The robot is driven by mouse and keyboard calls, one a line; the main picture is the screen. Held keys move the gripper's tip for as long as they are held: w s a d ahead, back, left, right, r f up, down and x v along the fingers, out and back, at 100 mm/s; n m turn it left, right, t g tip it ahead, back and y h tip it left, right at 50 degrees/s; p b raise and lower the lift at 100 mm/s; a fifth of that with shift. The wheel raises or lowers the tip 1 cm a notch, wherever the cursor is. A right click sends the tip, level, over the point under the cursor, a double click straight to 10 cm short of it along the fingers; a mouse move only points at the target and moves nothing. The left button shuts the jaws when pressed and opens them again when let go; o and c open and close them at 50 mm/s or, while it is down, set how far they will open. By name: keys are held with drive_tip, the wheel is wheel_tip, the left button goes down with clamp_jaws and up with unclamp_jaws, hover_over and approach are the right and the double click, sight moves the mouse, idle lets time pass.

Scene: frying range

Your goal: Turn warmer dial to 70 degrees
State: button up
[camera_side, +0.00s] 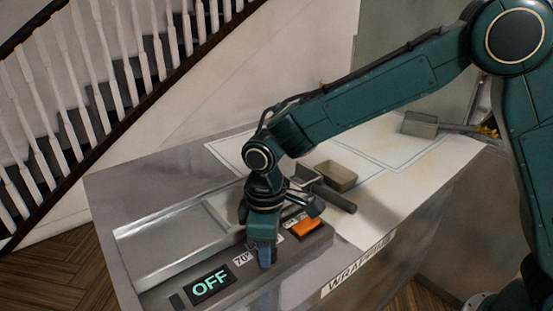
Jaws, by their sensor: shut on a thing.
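My gripper (264,258) points down at the front panel of the warmer (150,232). It is shut on the warmer dial, which the fingers hide almost fully, so I cannot tell where the dial points. A white label reading 70° (242,259) lies on the panel just left of the fingers. A dark display (211,286) farther left reads OFF in light cyan letters. An orange switch (306,227) is on the panel to the right of the gripper, beside a partly hidden label.
Behind my gripper, a small metal container (336,176) and a dark handle (334,198) lie close to my wrist. A second container (419,125) stands at the back right. A pale sheet (400,180) covers the right counter, with a WRAPPING-like label (357,264) on its front edge.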

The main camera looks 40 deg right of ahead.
drive_tip(key=o, duration=1)
drive_tip(key=shift+r, duration=0.1)
wheel_tip(320, 180, up, 14)
drive_tip(key=shift+f, duration=0.15)
idle(0.5)
